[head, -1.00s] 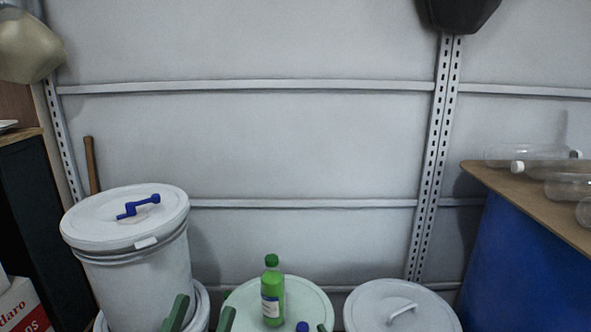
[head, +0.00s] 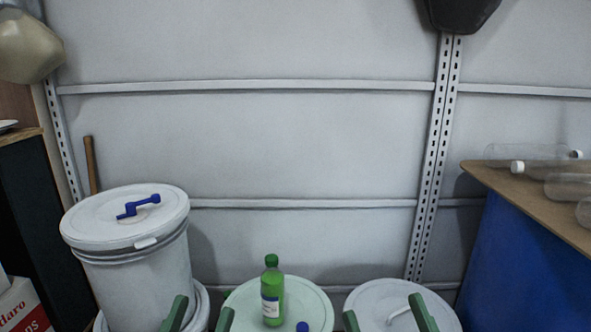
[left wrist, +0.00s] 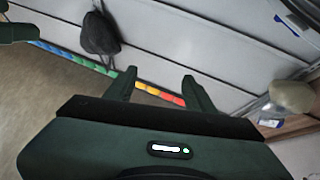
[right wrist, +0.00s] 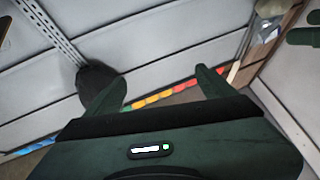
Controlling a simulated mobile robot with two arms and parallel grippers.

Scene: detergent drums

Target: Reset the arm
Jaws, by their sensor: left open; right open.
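My left gripper (head: 204,305) is open and empty at the bottom of the head view, between the left drum and the middle drum lid. Its two spread fingers also show in the left wrist view (left wrist: 158,75), with nothing between them. My right gripper (head: 383,306) is open at the bottom right, its fingers showing in front of the right drum lid. The right wrist view (right wrist: 161,74) shows its fingers apart and empty. Most of both arms is hidden below the head view.
A green bottle (head: 271,290) stands on the pale middle drum lid (head: 312,300), near a blue cap (head: 303,327). A white drum (head: 140,280) with a blue tap stands left. A lidded drum (head: 370,295) and blue drum (head: 520,270) are right. Space above is clear.

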